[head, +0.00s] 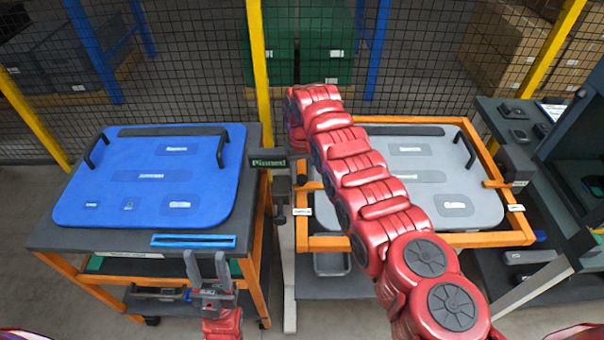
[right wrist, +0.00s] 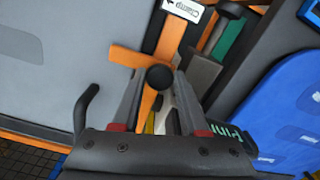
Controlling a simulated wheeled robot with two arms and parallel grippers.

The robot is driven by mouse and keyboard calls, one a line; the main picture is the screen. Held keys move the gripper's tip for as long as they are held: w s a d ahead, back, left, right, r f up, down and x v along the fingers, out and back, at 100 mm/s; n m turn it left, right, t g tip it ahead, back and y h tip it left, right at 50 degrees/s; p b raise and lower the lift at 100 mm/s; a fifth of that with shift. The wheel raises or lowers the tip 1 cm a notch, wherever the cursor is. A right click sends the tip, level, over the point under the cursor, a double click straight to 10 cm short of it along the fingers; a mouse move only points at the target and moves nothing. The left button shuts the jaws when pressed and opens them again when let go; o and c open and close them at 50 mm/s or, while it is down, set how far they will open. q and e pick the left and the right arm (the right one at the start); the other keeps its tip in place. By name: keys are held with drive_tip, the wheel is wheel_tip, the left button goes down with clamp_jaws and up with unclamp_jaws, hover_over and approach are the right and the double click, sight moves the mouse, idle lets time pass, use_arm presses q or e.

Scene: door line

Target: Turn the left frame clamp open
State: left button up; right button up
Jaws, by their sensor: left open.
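The left frame clamp shows in the right wrist view as an orange lever (right wrist: 148,104) with a round black knob (right wrist: 160,77). A white "Clamp" label (right wrist: 184,10) is beside it; the label also shows in the head view (head: 302,211). My right gripper (right wrist: 160,84) has its two fingers apart, one on each side of the knob and lever; I cannot tell whether either finger touches. In the head view my red right arm hides much of this spot. My left gripper (head: 207,268) is open and empty, fingers up, at the near edge of the left cart.
A blue panel (head: 150,190) lies on the left cart (head: 70,238). A grey panel (head: 455,180) lies in the orange frame (head: 420,240). A "Pinned" sign (head: 268,162) stands between them. A mesh fence (head: 190,60) with yellow posts is behind; a dark stand (head: 560,190) is at right.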

clamp_jaws()
idle(1.0)
